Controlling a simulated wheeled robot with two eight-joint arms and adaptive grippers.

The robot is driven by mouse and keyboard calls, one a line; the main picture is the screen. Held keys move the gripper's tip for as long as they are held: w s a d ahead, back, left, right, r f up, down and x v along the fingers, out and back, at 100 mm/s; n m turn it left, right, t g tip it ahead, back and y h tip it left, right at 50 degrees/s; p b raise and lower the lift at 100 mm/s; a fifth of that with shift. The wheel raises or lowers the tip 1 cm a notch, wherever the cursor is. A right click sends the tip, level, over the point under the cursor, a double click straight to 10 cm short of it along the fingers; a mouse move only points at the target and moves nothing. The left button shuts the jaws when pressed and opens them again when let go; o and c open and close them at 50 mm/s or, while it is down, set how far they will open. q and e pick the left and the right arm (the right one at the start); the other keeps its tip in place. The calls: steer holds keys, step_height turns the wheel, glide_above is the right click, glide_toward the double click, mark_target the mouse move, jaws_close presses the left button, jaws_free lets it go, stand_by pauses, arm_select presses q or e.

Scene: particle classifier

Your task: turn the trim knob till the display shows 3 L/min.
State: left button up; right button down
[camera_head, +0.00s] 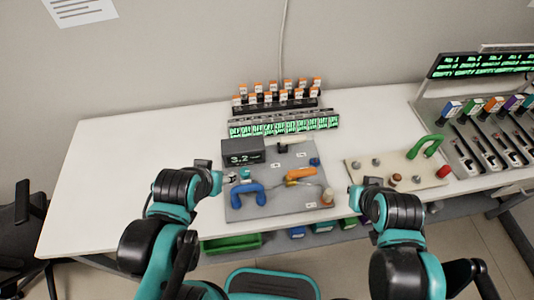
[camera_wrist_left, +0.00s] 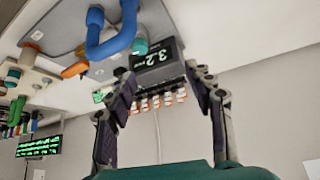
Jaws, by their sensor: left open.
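The display (camera_head: 243,158) on a dark box reads 3.2 in the head view. It also shows upside down in the left wrist view (camera_wrist_left: 156,60), beyond my fingers. A teal knob (camera_head: 245,174) stands just in front of the display box; I cannot tell for sure that it is the trim knob. A teal part also shows beside the display in the left wrist view (camera_wrist_left: 140,46). My left gripper (camera_wrist_left: 162,84) is open with nothing between its fingers. In the head view it is just left of the teal knob. My right gripper (camera_head: 366,190) hangs near the table's front edge, its fingers unclear.
The grey panel (camera_head: 290,208) bears a blue handle (camera_head: 247,195) and an orange handle (camera_head: 300,174). Behind it are a row of green displays (camera_head: 283,128) and orange-capped vials (camera_head: 278,98). A beige board (camera_head: 400,168) lies to the right. The white table's left side is clear.

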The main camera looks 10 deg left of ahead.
arm_select(q)
steer(key=shift+w, duration=0.1)
steer(key=n+g+p, duration=0.2)
steer(key=n+g, duration=0.1)
steer(key=g, duration=0.4)
glide_above(244, 171)
step_height(244, 171, down, 5)
steer(key=shift+r, duration=0.2)
steer(key=shift+d+f, duration=0.15)
steer(key=shift+f, duration=0.4)
step_height(244, 171, down, 7)
steer(key=b, duration=0.3)
steer(key=shift+f, duration=0.15)
